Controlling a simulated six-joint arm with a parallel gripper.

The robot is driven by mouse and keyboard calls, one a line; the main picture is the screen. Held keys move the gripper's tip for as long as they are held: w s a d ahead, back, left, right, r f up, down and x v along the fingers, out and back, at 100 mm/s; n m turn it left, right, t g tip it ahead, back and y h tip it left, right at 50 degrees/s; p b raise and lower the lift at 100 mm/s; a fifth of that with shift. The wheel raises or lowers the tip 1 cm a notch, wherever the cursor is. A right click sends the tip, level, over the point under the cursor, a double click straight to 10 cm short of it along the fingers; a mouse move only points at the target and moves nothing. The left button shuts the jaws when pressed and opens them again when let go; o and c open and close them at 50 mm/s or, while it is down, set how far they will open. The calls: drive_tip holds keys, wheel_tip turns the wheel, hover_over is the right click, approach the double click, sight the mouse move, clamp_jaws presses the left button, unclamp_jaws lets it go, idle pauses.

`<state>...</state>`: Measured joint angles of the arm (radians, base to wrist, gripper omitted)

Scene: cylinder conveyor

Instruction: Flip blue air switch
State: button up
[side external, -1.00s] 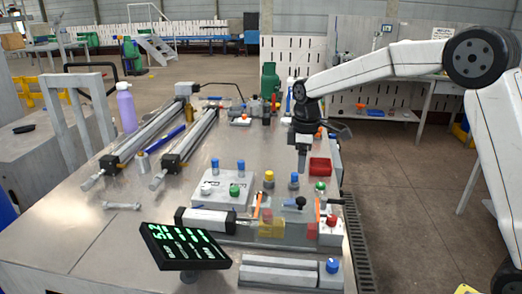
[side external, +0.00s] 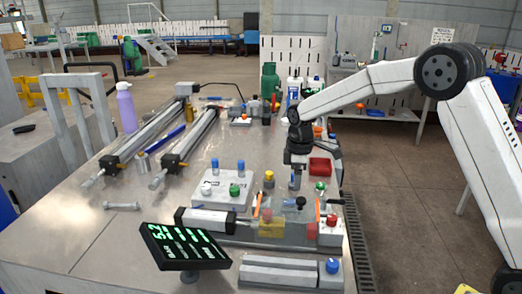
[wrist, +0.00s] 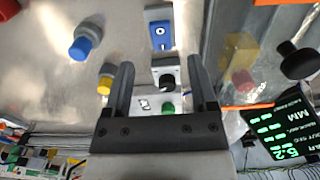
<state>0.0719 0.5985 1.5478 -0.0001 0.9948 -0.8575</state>
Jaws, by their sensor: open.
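A blue rocker switch (wrist: 160,36) on a grey housing shows at the upper middle of the wrist view, just beyond my fingertips. I cannot pick it out surely in the side view. My gripper (wrist: 162,64) is open and empty, with one finger on each side of a dark round knob (wrist: 167,83) as seen from the wrist. In the side view my gripper (side external: 296,178) points down over the right part of the bench, among the small coloured knobs. Whether the fingers touch anything is unclear.
A yellow knob (wrist: 105,80) and a blue knob (wrist: 84,42) stand left of the fingers in the wrist view. A red tray (side external: 320,167), a green knob (side external: 320,188) and a clear block (side external: 270,228) are nearby. A tilted green-digit display (side external: 185,246) stands at the front.

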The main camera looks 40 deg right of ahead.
drive_tip(key=shift+f, duration=3.6)
clamp_jaws()
